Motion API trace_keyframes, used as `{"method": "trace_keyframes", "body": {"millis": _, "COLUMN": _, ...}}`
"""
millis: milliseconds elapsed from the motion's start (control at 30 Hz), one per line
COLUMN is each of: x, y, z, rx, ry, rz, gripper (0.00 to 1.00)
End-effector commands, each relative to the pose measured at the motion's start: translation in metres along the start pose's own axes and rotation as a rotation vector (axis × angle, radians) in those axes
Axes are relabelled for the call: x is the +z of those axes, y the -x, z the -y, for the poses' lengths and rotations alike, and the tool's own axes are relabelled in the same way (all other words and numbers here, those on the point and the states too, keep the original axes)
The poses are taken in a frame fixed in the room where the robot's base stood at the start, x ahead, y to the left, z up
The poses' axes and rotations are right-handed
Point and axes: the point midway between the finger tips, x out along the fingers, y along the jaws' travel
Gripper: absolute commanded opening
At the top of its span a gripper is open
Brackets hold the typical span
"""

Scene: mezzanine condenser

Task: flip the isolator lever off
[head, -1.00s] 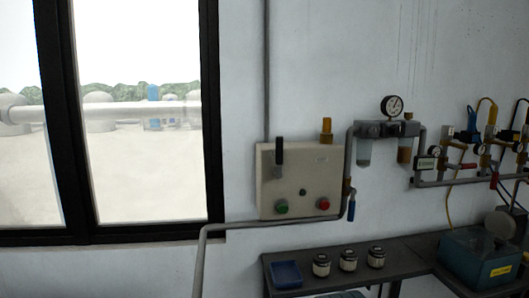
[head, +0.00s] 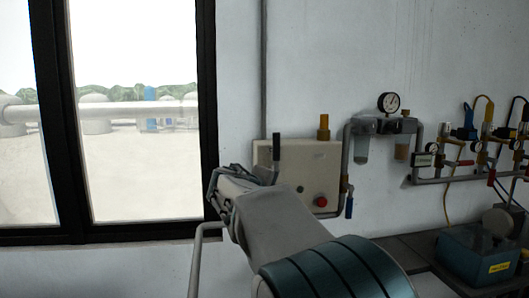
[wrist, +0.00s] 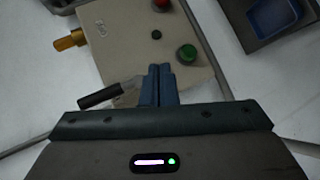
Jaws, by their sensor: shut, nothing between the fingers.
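The isolator lever (head: 276,148) has a black handle and stands upright at the upper left of a beige control box (head: 325,165). In the wrist view the handle (wrist: 98,97) points left, with a grey metal shank running toward my fingers. My gripper (wrist: 160,72) is shut and empty, its fingertips in front of the box beside the shank. I cannot tell if they touch it. In the head view my gripper (head: 268,174) is just below the handle and hides the lever's base and the box's lower left part.
The box has a red button (head: 321,202) and a green button (wrist: 187,53). A brass fitting (head: 324,127) tops it. A blue-handled valve (head: 349,204) and a gauge (head: 388,103) are to the right. A blue tray (wrist: 272,18) lies on the shelf below. The window is left.

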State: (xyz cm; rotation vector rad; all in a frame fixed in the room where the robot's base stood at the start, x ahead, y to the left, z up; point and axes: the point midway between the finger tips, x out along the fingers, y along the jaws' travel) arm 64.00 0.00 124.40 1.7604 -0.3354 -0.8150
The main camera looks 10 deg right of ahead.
Motion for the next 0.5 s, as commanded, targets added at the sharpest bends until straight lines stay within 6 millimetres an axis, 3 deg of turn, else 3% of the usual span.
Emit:
{"method": "trace_keyframes", "body": {"millis": 33, "x": -0.029, "y": 0.012, "z": -0.011, "rx": 0.081, "ry": 0.047, "rz": -0.035, "gripper": 0.00}}
{"method": "trace_keyframes", "body": {"millis": 200, "x": -0.084, "y": 0.049, "z": -0.044, "rx": 0.282, "ry": 0.145, "rz": -0.103, "gripper": 0.00}}
{"method": "trace_keyframes", "body": {"millis": 333, "x": -0.102, "y": 0.064, "z": -0.054, "rx": 0.348, "ry": 0.174, "rz": -0.124, "gripper": 0.00}}
{"method": "trace_keyframes", "body": {"millis": 500, "x": -0.103, "y": 0.067, "z": -0.057, "rx": 0.359, "ry": 0.178, "rz": -0.126, "gripper": 0.00}}
